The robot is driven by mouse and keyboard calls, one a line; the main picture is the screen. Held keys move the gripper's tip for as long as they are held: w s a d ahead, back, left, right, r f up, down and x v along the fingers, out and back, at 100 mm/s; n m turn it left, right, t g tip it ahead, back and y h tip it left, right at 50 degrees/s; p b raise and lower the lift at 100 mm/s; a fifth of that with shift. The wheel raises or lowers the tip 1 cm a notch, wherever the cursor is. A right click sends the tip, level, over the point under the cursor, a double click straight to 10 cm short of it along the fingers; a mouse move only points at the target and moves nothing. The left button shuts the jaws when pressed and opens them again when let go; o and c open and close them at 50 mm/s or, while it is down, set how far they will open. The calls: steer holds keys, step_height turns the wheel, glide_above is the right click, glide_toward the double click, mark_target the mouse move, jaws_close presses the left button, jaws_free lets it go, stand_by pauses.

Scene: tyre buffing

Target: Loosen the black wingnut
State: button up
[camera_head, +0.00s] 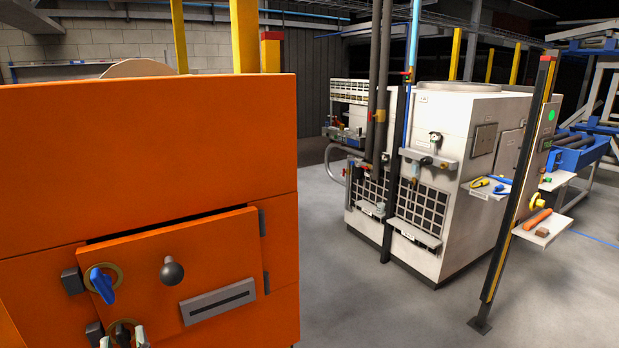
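An orange cabinet door (225,258) fills the lower left of the head view. A blue wingnut (102,286) sits on a brass ring at its left side. Below it, at the bottom edge, a dark part that looks like the black wingnut (122,332) sits on a second brass ring, partly hidden. My gripper (122,341) is at the bottom edge, with its pale fingertips apart, one on each side of this dark part. Whether they touch it cannot be told. Most of the gripper is cut off by the frame.
A white machine (455,130) and a black-and-yellow post (512,200) stand to the right. The grey floor between is clear.

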steer(key=shift+v, duration=1.35)
steer(key=shift+m, duration=0.9)
steer(key=shift+w, duration=0.1)
steer(key=shift+x, duration=1.25)
